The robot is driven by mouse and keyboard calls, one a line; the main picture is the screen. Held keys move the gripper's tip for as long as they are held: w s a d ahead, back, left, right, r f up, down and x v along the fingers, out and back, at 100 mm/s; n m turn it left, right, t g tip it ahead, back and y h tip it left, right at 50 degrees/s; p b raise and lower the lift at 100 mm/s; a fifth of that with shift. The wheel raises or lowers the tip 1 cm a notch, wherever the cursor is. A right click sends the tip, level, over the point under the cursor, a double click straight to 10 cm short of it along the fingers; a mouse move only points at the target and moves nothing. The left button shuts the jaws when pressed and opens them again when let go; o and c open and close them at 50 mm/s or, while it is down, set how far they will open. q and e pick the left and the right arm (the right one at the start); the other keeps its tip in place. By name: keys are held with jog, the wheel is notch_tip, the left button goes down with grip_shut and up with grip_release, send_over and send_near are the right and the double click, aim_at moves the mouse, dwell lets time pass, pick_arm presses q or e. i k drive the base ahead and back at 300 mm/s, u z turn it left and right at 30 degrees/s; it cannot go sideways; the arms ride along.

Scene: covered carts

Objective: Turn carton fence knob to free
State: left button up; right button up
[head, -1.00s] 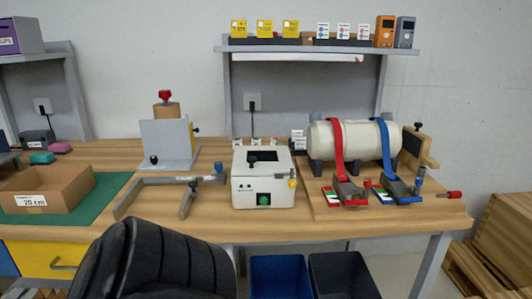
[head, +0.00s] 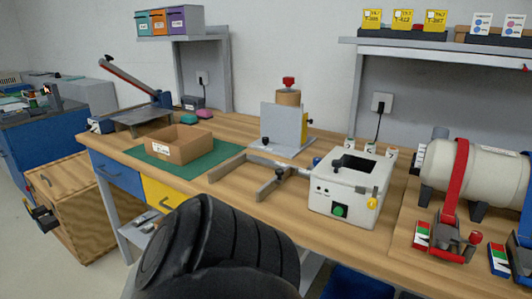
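The open cardboard carton (head: 190,150) with a white label stands on a green mat (head: 215,160) on the workbench, left of the middle. A blue piece (head: 309,167) shows at the fence's right end, partly behind the white box. The knob's setting is too small to read. Neither of my grippers is in view.
A white box with a green button (head: 345,195) stands right of the fence. A grey stand (head: 283,130) is behind it. A strapped cylinder (head: 480,175) is at right. A black ribbed shape (head: 215,250) blocks the bottom middle, covering part of the bench front.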

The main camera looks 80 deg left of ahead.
aim_at(317, 161)
jog(key=u, duration=2.55)
